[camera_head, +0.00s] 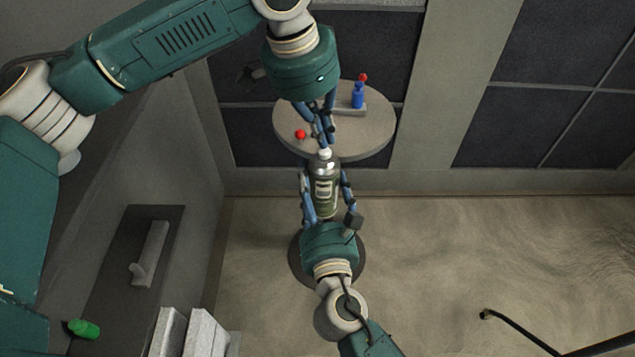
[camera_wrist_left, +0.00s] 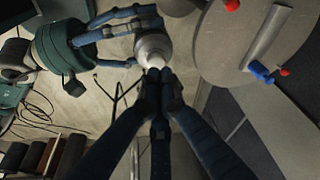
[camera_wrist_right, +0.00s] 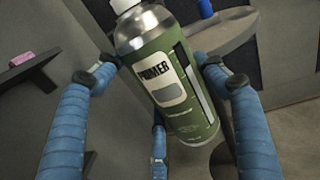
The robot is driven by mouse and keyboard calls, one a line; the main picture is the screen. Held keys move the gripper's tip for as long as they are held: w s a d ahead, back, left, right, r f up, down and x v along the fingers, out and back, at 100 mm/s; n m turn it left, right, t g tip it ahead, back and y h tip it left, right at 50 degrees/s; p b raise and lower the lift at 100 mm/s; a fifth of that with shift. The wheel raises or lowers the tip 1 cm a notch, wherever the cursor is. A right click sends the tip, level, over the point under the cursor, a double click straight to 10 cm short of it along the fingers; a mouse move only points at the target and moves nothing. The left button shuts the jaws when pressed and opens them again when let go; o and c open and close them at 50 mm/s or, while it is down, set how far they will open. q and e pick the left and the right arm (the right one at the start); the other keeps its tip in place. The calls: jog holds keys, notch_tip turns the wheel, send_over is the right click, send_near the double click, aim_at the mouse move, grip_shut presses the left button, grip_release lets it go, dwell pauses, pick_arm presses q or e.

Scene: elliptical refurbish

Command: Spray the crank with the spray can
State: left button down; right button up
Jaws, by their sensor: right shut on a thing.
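The spray can (camera_head: 325,190) is a green and silver can with a pale top. My right gripper (camera_head: 324,172) is shut around its body and holds it in the air, in front of the round table. The right wrist view shows the can (camera_wrist_right: 167,85) with its label, between blue fingers. My left gripper (camera_head: 322,132) points down at the can's top. In the left wrist view its fingertips (camera_wrist_left: 158,76) are together, right by the can's nozzle (camera_wrist_left: 153,50); whether they touch it is unclear.
A dark shelf (camera_head: 115,290) at left holds a grey L-shaped piece (camera_head: 150,255) and a green object (camera_head: 84,329).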

pick_arm(q)
jog(key=shift+f, duration=0.3)
pick_arm(e)
jog(key=shift+r, duration=0.1)
pick_arm(q)
jog(key=shift+f, duration=0.9)
pick_arm(e)
jog(key=shift+r, duration=0.1)
pick_arm(q)
jog(key=shift+w+d+v, duration=0.1)
jog(key=shift+d+v, duration=0.05)
jog(key=shift+v, duration=0.7)
jog(key=shift+w+d+v, duration=0.1)
jog(key=shift+d+v, duration=0.1)
jog(key=shift+v, duration=0.65)
jog(key=shift+w+d+v, duration=0.1)
jog(key=shift+d+v, duration=0.05)
jog(key=shift+v, duration=0.65)
jog(key=shift+r, duration=0.25)
jog(key=v, duration=1.1)
jog(key=shift+r, duration=0.4)
jog(key=shift+s+a+f, duration=0.1)
pick_arm(e)
jog(key=shift+s+f, duration=0.1)
jog(key=shift+f, duration=0.1)
